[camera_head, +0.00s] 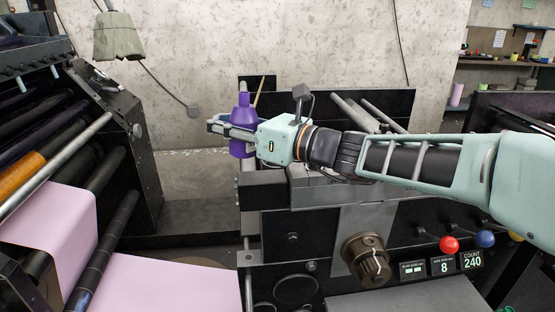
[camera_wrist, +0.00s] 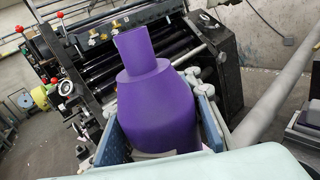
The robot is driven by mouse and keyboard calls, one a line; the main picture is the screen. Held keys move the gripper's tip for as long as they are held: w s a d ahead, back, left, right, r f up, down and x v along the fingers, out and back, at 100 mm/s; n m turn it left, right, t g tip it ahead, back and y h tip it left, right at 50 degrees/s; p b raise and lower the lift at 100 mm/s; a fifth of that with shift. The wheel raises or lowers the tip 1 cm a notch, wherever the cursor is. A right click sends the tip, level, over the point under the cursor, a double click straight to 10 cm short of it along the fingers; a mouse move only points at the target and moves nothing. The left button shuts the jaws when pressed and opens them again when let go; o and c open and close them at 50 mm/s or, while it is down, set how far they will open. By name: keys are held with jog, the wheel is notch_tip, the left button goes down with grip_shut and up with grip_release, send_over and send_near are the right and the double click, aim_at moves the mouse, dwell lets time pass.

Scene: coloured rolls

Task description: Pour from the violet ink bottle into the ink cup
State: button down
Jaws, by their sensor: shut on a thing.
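The violet ink bottle (camera_head: 243,122) is upright in the head view, held at the far left end of my outstretched arm, above the left end of the dark machine block. My gripper (camera_head: 231,128) is shut around its wide body. In the wrist view the violet bottle (camera_wrist: 158,105) fills the middle, with its neck pointing up and away. The finger pads of my gripper (camera_wrist: 160,130) press on both sides of the body. I cannot make out the ink cup in either view.
A press with dark rollers (camera_head: 50,135) and pink sheet (camera_head: 50,225) stands at the left. A panel with a red knob (camera_head: 449,244), a blue knob (camera_head: 485,239) and a counter is at the lower right. A lamp (camera_head: 118,38) hangs upper left. A gap lies between press and machine block.

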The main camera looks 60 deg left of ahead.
jog(key=shift+w+a+r+m+y, duration=0.15)
jog(key=shift+w+r+m+y, duration=0.3)
jog(key=shift+m, duration=1)
jog(key=shift+w+a+r+m+y, duration=0.15)
jog(key=shift+w+r+m, duration=0.35)
jog(key=shift+m, duration=0.9)
jog(key=shift+w+a+r+m+y, duration=0.1)
jog(key=shift+w+r+m+y, duration=0.3)
jog(key=shift+m, duration=1.05)
jog(key=shift+s+r, duration=0.15)
jog(key=shift+r, duration=0.05)
jog(key=shift+s+d+f+m+t+y, duration=0.1)
jog(key=shift+m+t+y, duration=0.05)
jog(key=shift+m, duration=0.4)
jog(key=shift+s+f+m+t+y, duration=0.1)
jog(key=shift+m+t+y, duration=0.05)
jog(key=shift+m, duration=0.4)
jog(key=shift+s+r+m+t, duration=0.1)
jog(key=shift+r+m+t, duration=0.2)
jog(key=shift+r+m, duration=0.5)
jog(key=shift+f+m+y, duration=0.3)
jog(key=shift+f+m, duration=0.3)
jog(key=shift+m, duration=0.3)
dwell(0.7)
